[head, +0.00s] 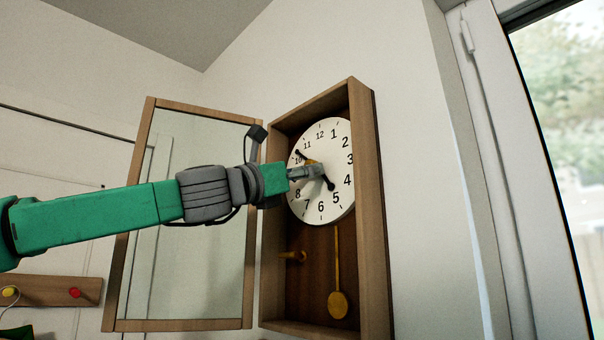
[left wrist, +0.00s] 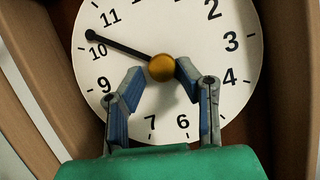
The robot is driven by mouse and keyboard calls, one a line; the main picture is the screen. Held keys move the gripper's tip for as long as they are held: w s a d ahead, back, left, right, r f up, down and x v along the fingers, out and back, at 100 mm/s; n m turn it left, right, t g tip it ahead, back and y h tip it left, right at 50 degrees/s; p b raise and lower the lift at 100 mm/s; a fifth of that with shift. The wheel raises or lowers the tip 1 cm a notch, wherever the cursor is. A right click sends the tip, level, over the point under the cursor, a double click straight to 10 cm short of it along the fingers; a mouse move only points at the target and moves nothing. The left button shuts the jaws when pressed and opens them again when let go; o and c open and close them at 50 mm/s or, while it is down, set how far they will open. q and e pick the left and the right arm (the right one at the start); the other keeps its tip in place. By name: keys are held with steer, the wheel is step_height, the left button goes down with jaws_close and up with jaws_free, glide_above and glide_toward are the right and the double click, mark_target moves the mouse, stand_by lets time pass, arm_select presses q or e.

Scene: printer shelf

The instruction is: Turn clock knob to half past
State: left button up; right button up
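The wall clock's white face (head: 339,197) sits in an open wooden case; it also shows in the left wrist view (left wrist: 236,70). The brass knob (left wrist: 161,67) is at the middle of the dial. My left gripper (head: 318,170) reaches the dial from the left. My right gripper is out of view.
The clock's glass door (head: 190,270) hangs open to the left, behind my left arm. Below the dial are a brass pendulum (head: 338,304) and a small brass peg (head: 292,256). A window (head: 565,110) is at right. A peg rack (head: 50,291) is at lower left.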

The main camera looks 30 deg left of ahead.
arm_select(q)
steer(key=shift+s+d+r, duration=0.3)
steer(key=shift+d+r, duration=0.05)
steer(key=shift+r, duration=0.1)
jaws_close()
steer(key=shift+w+a+r, duration=0.1)
steer(key=shift+w+a, duration=0.05)
steer(key=shift+a, duration=0.2)
steer(key=shift+r, duration=0.1)
steer(key=o, duration=0.9)
jaws_free()
steer(key=shift+w+d+f, duration=0.1)
steer(key=shift+d+f, duration=0.05)
steer(key=shift+f, duration=0.15)
